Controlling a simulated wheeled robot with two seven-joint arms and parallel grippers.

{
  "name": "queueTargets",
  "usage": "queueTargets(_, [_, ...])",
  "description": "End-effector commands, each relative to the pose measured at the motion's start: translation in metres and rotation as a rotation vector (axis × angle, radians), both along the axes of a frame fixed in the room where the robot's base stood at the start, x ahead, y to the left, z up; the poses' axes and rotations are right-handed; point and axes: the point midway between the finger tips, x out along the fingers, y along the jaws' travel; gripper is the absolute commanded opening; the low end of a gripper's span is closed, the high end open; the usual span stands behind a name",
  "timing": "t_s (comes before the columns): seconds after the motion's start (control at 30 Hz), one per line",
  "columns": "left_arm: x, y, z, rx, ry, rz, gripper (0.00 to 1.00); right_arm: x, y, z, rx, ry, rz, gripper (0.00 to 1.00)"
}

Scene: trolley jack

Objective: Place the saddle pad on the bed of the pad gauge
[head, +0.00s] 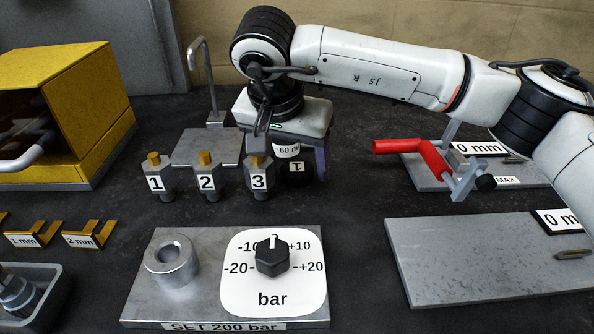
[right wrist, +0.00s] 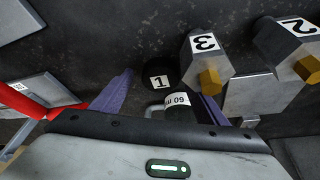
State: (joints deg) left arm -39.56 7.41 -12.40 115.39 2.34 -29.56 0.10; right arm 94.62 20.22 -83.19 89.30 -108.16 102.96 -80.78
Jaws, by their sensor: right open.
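A small black piece labelled 1 (head: 296,168), which looks like the saddle pad, stands on the dark bench just right of hex block 3. It also shows in the right wrist view (right wrist: 160,78), by a grey part labelled 60 mm (right wrist: 177,101). My right gripper (head: 293,172) is above it, pointing down and open. Its purple fingers stand either side of the piece, apart from it as far as I can see. A flat grey plate with a 0 mm label (head: 470,265) lies at lower right. I cannot tell for certain whether it is the pad gauge. My left gripper is out of view.
Hex blocks 1 (head: 157,180), 2 (head: 207,180) and 3 (head: 259,180) stand close left of my gripper. The bar dial plate (head: 150,305) is in front. Bench between is clear.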

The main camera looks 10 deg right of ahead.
Motion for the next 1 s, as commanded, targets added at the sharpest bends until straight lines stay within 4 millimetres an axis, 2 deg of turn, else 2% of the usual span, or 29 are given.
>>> queueTargets(0.2, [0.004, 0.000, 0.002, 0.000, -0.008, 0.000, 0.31, 0.001, 0.000, -0.002, 0.001, -0.001, 0.000, 0.67])
queueTargets(0.27, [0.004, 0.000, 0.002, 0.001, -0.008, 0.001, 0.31, 0.001, 0.000, -0.002, 0.001, -0.001, 0.000, 0.59])
queueTargets(0.5, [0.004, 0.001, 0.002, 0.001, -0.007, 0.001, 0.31, 0.001, 0.000, -0.002, 0.000, -0.001, 0.000, 0.18])
queueTargets(0.77, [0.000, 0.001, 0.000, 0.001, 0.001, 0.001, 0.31, 0.001, 0.000, 0.002, 0.000, -0.003, 0.001, 0.18])
queueTargets(0.87, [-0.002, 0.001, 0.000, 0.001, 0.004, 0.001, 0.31, 0.002, 0.000, 0.015, 0.001, -0.004, 0.000, 0.18])
queueTargets(1.0, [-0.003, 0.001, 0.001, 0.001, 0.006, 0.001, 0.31, 0.002, 0.000, 0.043, 0.001, -0.004, -0.001, 0.18])
